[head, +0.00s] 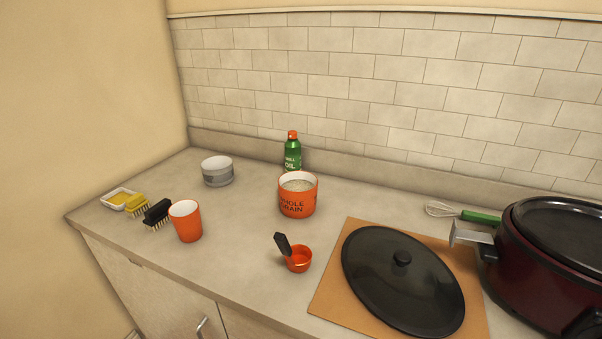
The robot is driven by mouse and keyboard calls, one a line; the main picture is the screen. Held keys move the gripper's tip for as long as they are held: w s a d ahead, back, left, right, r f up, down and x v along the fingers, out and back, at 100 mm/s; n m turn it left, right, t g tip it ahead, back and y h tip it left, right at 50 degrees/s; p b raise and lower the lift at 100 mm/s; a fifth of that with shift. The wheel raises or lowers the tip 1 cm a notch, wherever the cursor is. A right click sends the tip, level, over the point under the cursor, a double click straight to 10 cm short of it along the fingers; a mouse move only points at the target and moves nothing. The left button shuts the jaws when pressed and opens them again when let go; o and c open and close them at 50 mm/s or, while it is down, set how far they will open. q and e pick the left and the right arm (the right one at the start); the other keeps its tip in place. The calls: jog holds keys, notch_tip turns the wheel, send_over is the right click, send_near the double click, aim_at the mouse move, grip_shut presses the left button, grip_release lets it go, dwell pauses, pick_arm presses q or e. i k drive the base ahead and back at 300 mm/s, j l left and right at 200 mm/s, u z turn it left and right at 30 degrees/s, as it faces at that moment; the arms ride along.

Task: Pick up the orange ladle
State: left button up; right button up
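The orange ladle (298,260) stands on the grey countertop near its front edge, left of the brown board. It has a small orange bowl and a short black handle (283,244) that tilts up to the left. Nothing touches it. Neither of my grippers shows in the head view.
An orange canister (297,203) with grain stands behind the ladle, and an orange cup (186,225) stands to its left. A black lid (402,285) lies on the brown board (333,281). A dark red cooker (546,270) fills the right. Brushes (157,213) lie far left. Counter around the ladle is clear.

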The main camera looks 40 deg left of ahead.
aim_at(298, 257)
jog(key=u, duration=1.45)
